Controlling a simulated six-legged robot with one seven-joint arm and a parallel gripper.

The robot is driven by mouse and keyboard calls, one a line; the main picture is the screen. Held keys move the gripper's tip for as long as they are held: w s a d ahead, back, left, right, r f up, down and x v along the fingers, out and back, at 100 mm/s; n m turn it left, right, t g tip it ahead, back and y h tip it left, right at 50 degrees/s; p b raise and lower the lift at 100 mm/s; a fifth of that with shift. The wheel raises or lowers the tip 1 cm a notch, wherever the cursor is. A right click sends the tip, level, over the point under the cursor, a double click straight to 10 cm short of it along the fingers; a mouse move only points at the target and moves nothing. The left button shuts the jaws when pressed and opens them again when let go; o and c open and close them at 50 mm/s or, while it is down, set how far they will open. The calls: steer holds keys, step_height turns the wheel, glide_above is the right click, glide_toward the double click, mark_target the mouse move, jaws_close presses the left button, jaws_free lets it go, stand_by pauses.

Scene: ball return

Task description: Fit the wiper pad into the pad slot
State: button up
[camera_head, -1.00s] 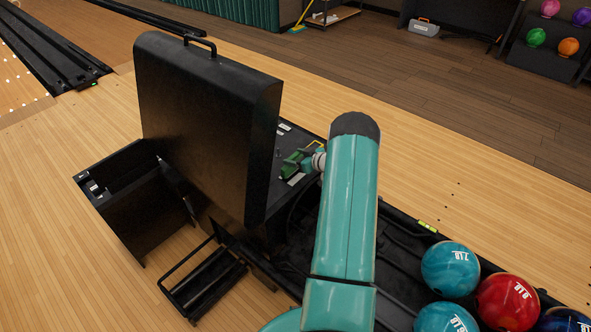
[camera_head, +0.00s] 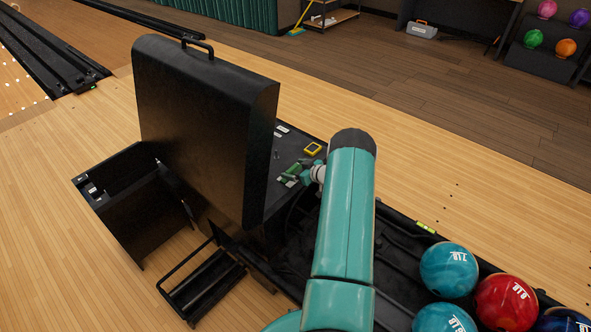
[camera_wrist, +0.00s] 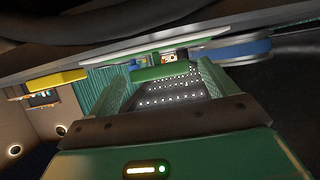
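My gripper (camera_head: 291,172) is at the dark panel beside the raised black cover, low over its top. In the wrist view its two ridged green fingers (camera_wrist: 163,82) stand apart. A green bar (camera_wrist: 160,72) spans the gap at their tips. It may be the wiper pad, but I cannot tell whether the fingers grip it or it lies beyond them. I cannot make out the pad slot for certain. A yellow-framed square (camera_head: 313,149) lies on the panel behind the gripper; a yellow block (camera_wrist: 57,79) shows left of the fingers in the wrist view.
The tall black cover (camera_head: 205,120) stands left of my gripper and hides part of the panel. An open black box (camera_head: 120,185) is at its left. Bowling balls (camera_head: 449,269) sit in the rack at right. Open wooden floor lies behind.

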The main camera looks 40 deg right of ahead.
steer(key=shift+r, duration=0.25)
steer(key=a+v, duration=0.1)
steer(key=v, duration=1)
steer(key=shift+s+d, duration=0.45)
steer(key=shift+d, duration=0.05)
